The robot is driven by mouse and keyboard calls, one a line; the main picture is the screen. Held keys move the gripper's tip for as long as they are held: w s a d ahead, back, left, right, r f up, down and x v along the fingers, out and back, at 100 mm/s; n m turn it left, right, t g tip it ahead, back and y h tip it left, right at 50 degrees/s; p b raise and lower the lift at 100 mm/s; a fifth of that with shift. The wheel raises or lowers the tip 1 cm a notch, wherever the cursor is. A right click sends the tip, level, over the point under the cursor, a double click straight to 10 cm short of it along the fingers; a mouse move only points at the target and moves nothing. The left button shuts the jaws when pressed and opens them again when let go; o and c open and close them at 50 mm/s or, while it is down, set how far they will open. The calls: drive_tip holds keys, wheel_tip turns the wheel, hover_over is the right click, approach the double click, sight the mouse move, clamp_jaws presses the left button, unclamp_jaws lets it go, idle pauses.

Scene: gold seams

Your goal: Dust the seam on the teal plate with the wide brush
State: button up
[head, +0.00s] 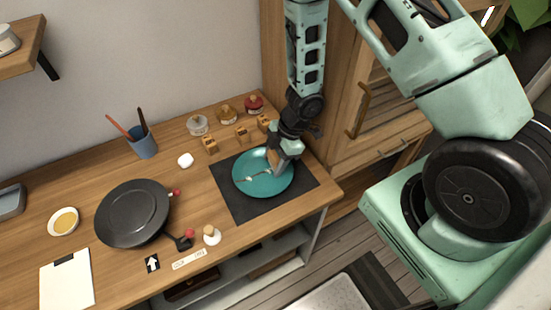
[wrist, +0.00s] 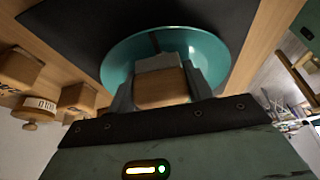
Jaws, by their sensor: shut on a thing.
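The teal plate (head: 250,184) lies on a dark mat (head: 235,205) near the right end of the counter. A pale, uneven seam line (head: 254,178) runs across the plate. My gripper (head: 284,160) is over the plate's right part, shut on the wide brush. In the wrist view the brush's wooden block (wrist: 162,88) sits between the two fingers, in front of the teal plate (wrist: 212,52). The brush's bristle end is mostly hidden, so I cannot tell whether it touches the plate.
Wooden blocks (head: 241,133) stand behind the mat, with small lidded jars (head: 227,114) behind them. The counter's front edge is close to the mat.

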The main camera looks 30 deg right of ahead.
drive_tip(key=shift+s, duration=0.3)
drive_tip(key=shift+w+r, duration=0.1)
drive_tip(key=shift+w+p, duration=0.1)
drive_tip(key=shift+p, duration=0.3)
